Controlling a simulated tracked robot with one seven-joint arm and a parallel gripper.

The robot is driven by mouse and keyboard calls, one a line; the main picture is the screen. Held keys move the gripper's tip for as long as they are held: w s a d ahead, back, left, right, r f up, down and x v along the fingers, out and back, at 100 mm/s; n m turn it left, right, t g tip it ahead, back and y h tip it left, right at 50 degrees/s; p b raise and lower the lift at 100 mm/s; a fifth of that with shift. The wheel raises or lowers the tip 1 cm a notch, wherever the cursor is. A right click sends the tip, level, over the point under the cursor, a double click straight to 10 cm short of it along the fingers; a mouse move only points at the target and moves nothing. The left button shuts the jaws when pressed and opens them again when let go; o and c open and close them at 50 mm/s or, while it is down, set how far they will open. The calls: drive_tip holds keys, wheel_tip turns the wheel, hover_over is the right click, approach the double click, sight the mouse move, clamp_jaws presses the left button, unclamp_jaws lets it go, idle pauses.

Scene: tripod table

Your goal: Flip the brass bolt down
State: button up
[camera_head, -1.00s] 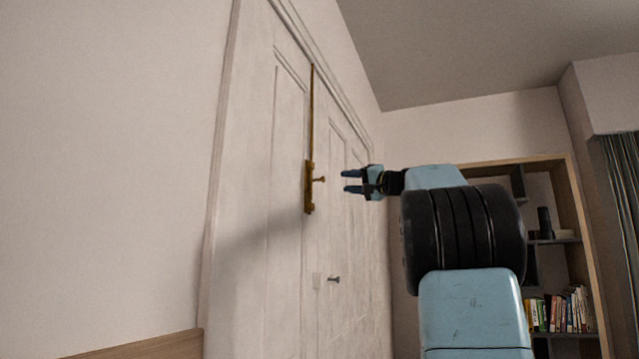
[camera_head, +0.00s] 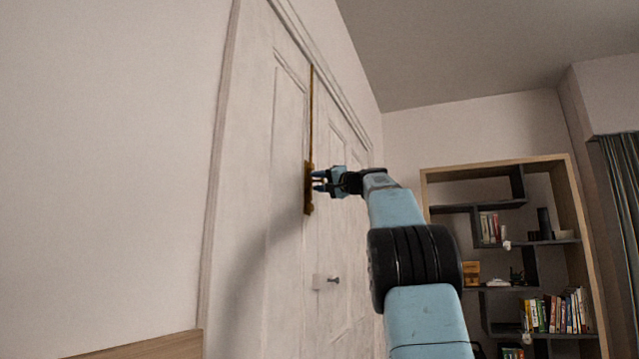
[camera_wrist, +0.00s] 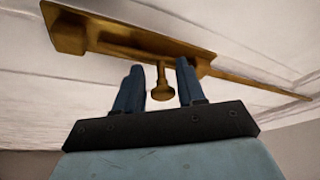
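The brass bolt (camera_head: 308,188) is fixed upright on the white door, with a long thin rod (camera_head: 311,110) running up from its plate. In the wrist view the bolt's plate (camera_wrist: 120,36) spans the top, and its round knob (camera_wrist: 162,92) sticks out toward me. My gripper (camera_head: 318,181) is at the bolt, its fingers pointing at the door. In the wrist view my gripper (camera_wrist: 160,85) is open, with one blue finger on each side of the knob. A gap shows between the knob and each finger. In the head view the fingers hide the knob.
A small metal door knob (camera_head: 333,280) sits on the door below the bolt. A bookshelf (camera_head: 500,165) stands against the back wall at the right. A dark curtain (camera_head: 625,170) hangs at the far right. The space right of the door in front of the shelf looks clear.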

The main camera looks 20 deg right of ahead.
clamp_jaws()
idle(0.4)
